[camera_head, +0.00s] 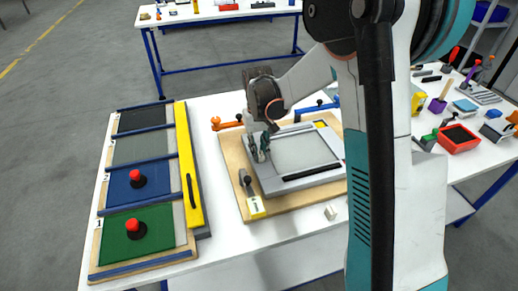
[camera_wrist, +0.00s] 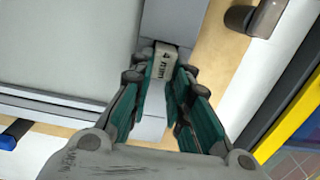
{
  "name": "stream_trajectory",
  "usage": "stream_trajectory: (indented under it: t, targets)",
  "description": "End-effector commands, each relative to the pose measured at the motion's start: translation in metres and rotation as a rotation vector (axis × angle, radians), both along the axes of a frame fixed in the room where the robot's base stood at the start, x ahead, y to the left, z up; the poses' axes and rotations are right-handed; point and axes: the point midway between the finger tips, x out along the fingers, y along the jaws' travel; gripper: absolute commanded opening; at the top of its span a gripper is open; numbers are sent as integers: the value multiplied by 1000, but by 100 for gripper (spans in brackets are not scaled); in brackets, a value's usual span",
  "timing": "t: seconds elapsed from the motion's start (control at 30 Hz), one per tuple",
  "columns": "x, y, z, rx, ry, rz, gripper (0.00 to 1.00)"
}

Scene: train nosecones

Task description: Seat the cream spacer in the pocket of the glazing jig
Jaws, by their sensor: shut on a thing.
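The glazing jig is a grey frame (camera_head: 335,172) around a pale pane (camera_head: 300,151) on a wooden board (camera_head: 228,160). My gripper (camera_head: 262,152) is low over the frame's left side. In the wrist view, my gripper (camera_wrist: 172,75) has its teal-padded fingers on both sides of a cream spacer (camera_wrist: 164,60) marked "4 mm" and is shut on it. The spacer lies in line with the grey frame rail (camera_wrist: 172,22), at or just over a gap in it. I cannot tell how deep it sits. The fingers hide its sides and the pocket's edges.
A toggle with a dark knob (camera_head: 246,180) stands at the board's left. A small pale block (camera_head: 331,212) lies on the white table in front of the jig. Left are coloured panels (camera_head: 137,180) and a yellow bar (camera_head: 188,165). A red tray (camera_head: 459,137) is at right.

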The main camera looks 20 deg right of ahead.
Motion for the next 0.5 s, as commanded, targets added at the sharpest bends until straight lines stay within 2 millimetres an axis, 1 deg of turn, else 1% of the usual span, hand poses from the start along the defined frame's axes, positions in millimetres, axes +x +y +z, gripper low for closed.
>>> stream_trajectory:
  t: [0.03, 0.07, 0.1, 0.13, 0.4, 0.5]
  targets:
    - [0, 0, -2, 0, 0, 0, 20]
    - [0, 0, -1, 0, 0, 0, 26]
    - [0, 0, -1, 0, 0, 0, 36]
    - [0, 0, -1, 0, 0, 0, 38]
    - [0, 0, -1, 0, 0, 0, 38]
    - [0, 0, 2, 0, 0, 0, 38]
